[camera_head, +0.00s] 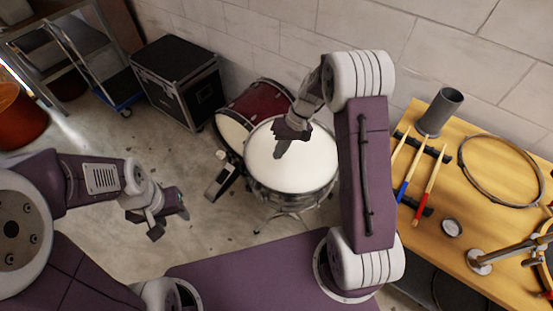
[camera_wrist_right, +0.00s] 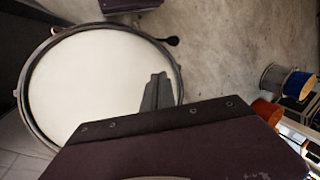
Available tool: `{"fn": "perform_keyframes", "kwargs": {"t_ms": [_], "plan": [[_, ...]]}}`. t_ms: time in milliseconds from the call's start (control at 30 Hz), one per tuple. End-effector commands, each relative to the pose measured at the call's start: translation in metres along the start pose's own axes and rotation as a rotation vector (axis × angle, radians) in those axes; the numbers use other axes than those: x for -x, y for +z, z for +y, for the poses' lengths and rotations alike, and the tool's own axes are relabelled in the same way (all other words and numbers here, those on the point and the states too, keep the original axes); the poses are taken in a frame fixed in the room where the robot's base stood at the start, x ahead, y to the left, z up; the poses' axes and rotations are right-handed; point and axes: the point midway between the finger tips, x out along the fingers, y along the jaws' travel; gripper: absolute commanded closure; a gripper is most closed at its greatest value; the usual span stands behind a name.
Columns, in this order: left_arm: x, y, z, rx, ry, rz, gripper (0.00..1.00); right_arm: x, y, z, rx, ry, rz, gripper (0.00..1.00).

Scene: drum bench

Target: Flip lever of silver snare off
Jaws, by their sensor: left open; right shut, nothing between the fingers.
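The silver snare (camera_head: 318,165) stands on a stand in the middle of the head view, white head up. Its head (camera_wrist_right: 85,85) fills much of the left of the right wrist view. I cannot make out its lever in either view. My right gripper (camera_head: 281,151) is shut and empty, in front of the white head as seen from the head camera; its fingers also show against the head in the right wrist view (camera_wrist_right: 157,92). I cannot tell how high above it they are. My left gripper (camera_head: 172,217) is open and empty, left of the snare, well apart from it.
A dark red drum (camera_head: 258,101) stands close behind the snare, with a pedal (camera_head: 222,178) at left. A black case (camera_head: 178,75) is at the back wall. A wooden bench (camera_head: 470,225) at right holds drumsticks (camera_head: 430,172), a hoop (camera_head: 500,139) and a grey cylinder (camera_head: 439,112).

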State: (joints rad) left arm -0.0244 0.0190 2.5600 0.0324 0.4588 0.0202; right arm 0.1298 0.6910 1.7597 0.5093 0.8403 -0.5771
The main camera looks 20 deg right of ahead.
Motion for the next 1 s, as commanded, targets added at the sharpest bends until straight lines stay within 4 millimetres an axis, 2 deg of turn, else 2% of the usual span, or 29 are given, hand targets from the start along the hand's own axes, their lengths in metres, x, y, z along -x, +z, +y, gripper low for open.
{"fn": "perform_keyframes", "kwargs": {"t_ms": [300,500,767,867,1000], "plan": [[0.0,0.0,0.0,0.0,0.0,0.0,0.54,0.002,0.0,0.0,0.0,0.0,0.0,1.0],[0.011,-0.001,0.0,0.0,0.0,0.0,0.54,0.009,0.031,0.02,-0.005,-0.001,-0.001,1.0],[0.009,-0.001,0.0,0.0,0.0,0.0,0.54,0.007,0.034,0.021,0.001,0.0,-0.001,1.0],[0.009,-0.001,0.0,0.0,0.0,0.0,0.54,0.003,0.034,0.021,0.0,-0.001,-0.002,1.0],[0.008,-0.001,0.0,0.0,0.0,0.0,0.54,-0.018,0.035,0.021,0.0,-0.002,-0.005,1.0]]}}
